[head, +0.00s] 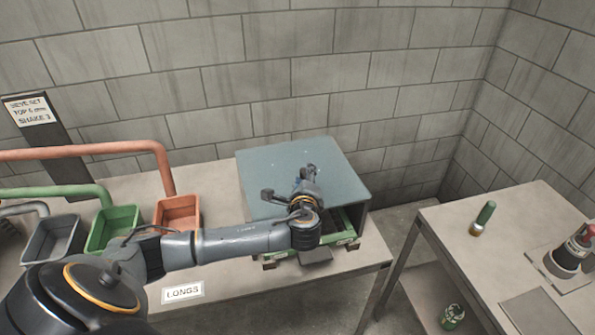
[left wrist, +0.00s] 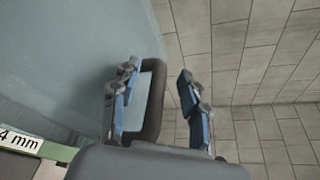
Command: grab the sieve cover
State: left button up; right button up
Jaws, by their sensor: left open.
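The sieve cover (head: 265,165) looks like a blue-grey box-shaped hood over a green sieve frame (head: 345,242) on the table. My left gripper (head: 288,182) is open in front of and over the cover, and hides part of it. In the left wrist view the cover's blue-grey face (left wrist: 60,50) fills the left side. A dark rounded loop, seemingly a handle (left wrist: 152,120), shows between the two open fingers (left wrist: 157,100). I cannot tell whether a finger touches it. My right gripper is not in view.
Grey (head: 55,240), green (head: 115,230) and orange (head: 178,213) bins stand left on the table under matching pipes. A "LONGS" label (head: 183,292) lies at the front. A block wall (head: 300,70) stands behind.

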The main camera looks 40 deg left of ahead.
pick_arm(q)
jog(key=shift+w+a+f, duration=0.15)
jog(key=shift+w+a, duration=0.1)
jog(key=shift+w, duration=0.2)
grip_shut()
jog(key=shift+r, duration=0.2)
jog(key=shift+r, duration=0.15)
